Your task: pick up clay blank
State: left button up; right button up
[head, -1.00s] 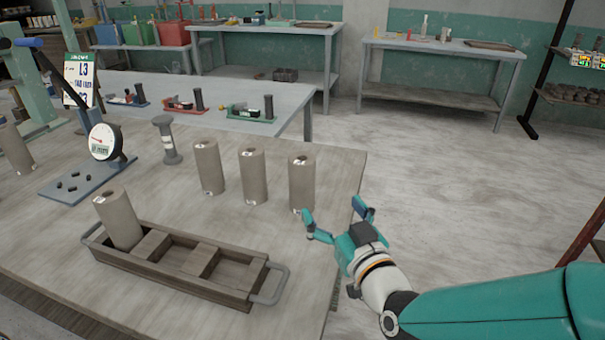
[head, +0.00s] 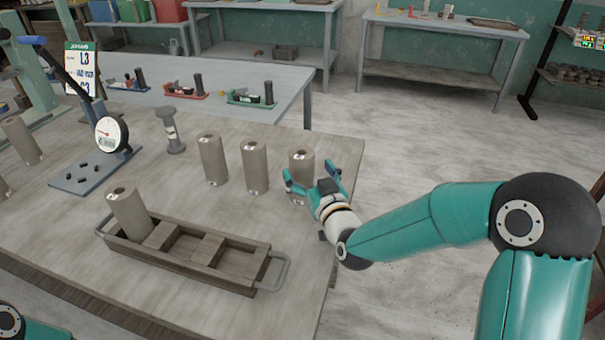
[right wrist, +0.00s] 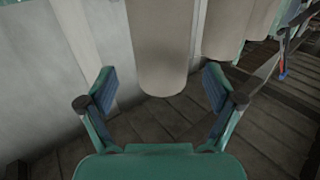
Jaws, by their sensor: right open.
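Several grey-brown clay blanks, each a tall cylinder with a hole in its top, stand upright on the wooden table. The rightmost blank (head: 301,160) stands near the table's right edge. My right gripper (head: 308,171) is open at this blank, with one finger overlapping its lower front. In the right wrist view, the blank (right wrist: 160,50) shows between the two open fingers (right wrist: 158,80) with gaps on both sides. I cannot tell how deep it sits between them. Two more blanks stand to its left, the middle one (head: 254,168) and another (head: 212,160). My left gripper is out of view.
A wooden tray (head: 262,262) with compartments and metal handles holds one tilted blank (head: 129,214) in its left end. A dial gauge press (head: 111,135) and a grey spool-shaped stand (head: 170,130) are further left. Bare tabletop lies between tray and blanks.

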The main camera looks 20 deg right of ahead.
jog(key=shift+w+a+f+p, duration=0.1)
jog(key=shift+w+p, duration=0.1)
jog(key=shift+w, duration=0.75)
jog(key=shift+w+a+f+p, duration=0.1)
jog(key=shift+w+p, duration=0.1)
jog(key=shift+w, duration=0.75)
jog(key=shift+s+r, duration=0.1)
grip_shut()
jog(key=shift+r, duration=0.1)
